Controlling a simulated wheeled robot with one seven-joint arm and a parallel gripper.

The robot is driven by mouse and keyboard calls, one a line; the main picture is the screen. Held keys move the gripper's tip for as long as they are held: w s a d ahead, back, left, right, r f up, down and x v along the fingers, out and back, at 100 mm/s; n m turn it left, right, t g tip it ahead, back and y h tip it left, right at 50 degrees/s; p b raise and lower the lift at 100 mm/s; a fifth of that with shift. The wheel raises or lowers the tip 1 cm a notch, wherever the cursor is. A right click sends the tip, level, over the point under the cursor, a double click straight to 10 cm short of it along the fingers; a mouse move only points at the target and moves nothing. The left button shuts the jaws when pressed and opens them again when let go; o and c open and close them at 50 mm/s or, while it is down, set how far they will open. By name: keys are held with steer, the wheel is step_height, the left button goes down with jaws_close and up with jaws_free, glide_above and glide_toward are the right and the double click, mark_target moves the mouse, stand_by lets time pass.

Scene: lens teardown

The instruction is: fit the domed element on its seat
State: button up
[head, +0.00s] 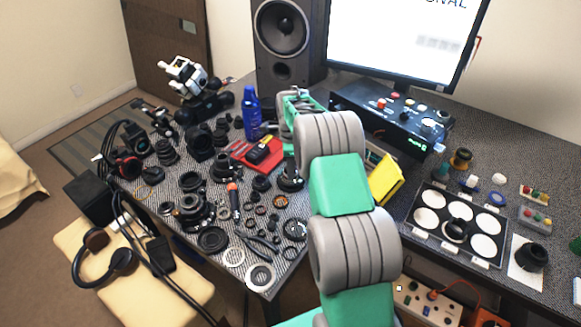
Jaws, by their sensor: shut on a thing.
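My arm reaches up the middle of the head view and bends down over the desk. A small white rounded piece (499,179) lies at the right of the desk. A black ring (456,230) sits on a tray (411,238) with several white round pads. A black lens part (531,257) stands on a white sheet at the far right.
Many dark lens parts and rings crowd the desk's left half, with a blue bottle (252,112) and a red tray (236,157) behind them. A yellow object (386,180) stands just right of my arm. A control box (385,112), monitor (405,40) and speaker (282,35) line the back.

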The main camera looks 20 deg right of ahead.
steer(key=o, duration=1.8)
steer(key=shift+c, duration=0.2)
steer(key=shift+r+p, duration=1.85)
steer(key=shift+r, duration=1.65)
